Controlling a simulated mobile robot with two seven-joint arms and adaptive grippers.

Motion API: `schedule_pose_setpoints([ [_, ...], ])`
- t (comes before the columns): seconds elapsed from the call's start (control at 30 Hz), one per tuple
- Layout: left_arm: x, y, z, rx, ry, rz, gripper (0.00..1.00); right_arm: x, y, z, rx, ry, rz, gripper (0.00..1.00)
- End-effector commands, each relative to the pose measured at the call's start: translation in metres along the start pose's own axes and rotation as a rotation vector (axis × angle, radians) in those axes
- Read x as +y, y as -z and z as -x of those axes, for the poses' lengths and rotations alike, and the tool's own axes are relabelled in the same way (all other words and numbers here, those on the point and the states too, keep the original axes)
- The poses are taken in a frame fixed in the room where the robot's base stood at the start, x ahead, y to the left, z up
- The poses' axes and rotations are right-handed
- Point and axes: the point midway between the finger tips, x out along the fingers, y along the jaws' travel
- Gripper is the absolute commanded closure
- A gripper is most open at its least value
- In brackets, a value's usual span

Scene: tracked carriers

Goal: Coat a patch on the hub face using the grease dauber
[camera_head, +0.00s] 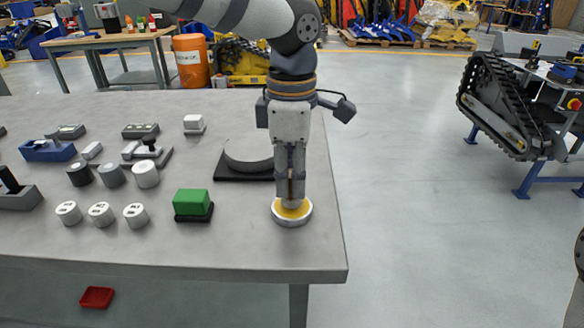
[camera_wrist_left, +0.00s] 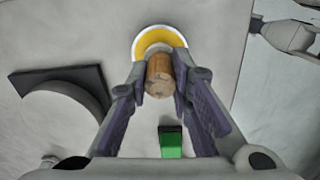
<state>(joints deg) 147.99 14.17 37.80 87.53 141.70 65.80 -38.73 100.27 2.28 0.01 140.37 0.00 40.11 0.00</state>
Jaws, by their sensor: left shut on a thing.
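My left gripper (camera_head: 290,192) points straight down and is shut on the wooden handle of the grease dauber (camera_wrist_left: 159,74). The dauber stands upright over a round white tin (camera_head: 292,220) of yellow grease near the table's right edge. Its pale lower end appears to be in or just above the grease; the exact contact is hidden. The tin also shows in the left wrist view (camera_wrist_left: 185,42). The hub (camera_head: 248,157), a grey disc on a black square base, lies left of and behind the tin. My right gripper is not in view.
A green block (camera_head: 192,202) on a black base stands left of the tin. Several white and dark round pots (camera_head: 145,175), a blue tray (camera_head: 47,151) and small fixtures fill the table's left side. A red tray (camera_head: 97,297) lies below the table's front edge.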

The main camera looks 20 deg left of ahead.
Motion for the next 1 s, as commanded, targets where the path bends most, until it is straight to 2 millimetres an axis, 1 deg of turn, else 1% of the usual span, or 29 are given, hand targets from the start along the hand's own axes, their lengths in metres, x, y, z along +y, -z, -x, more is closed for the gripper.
schedule_pose_setpoints([
  [0.57, 0.0000, 0.0000, 0.0005, 0.000, -0.001, 0.000, 1.00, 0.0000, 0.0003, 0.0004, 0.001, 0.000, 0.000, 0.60],
  [1.0, 0.0002, 0.0001, -0.0049, 0.000, -0.001, 0.000, 1.00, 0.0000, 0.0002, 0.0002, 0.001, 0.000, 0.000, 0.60],
])
